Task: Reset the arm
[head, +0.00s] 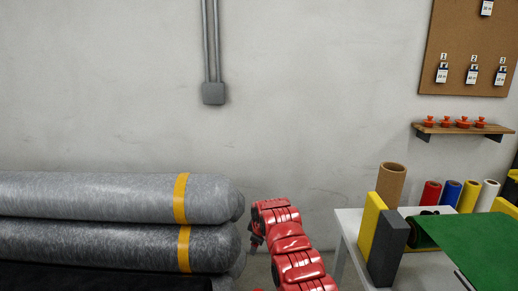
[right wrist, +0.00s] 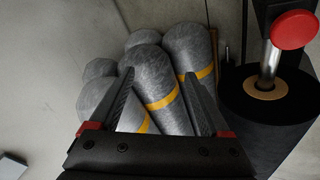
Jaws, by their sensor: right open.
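My right arm (head: 284,240), red and jointed, rises from the bottom middle of the head view, between the grey rolls and the white table. Its fingers cannot be made out there; only a small dark part shows near its bent end. In the right wrist view my right gripper (right wrist: 160,76) is open, its two dark fingers spread with red pieces at their bases. Nothing is seen held between them. The grey rolls lie beyond the fingers; whether any finger touches them cannot be told. My left gripper is not in view.
Large grey rolls (head: 110,198) with yellow bands are stacked at left. A white table (head: 350,222) at right bears foam blocks (head: 388,248), a green sheet (head: 480,245) and coloured rolls. A shelf (head: 460,130) with orange knobs hangs above. A black roll (right wrist: 262,105) stands right of the gripper.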

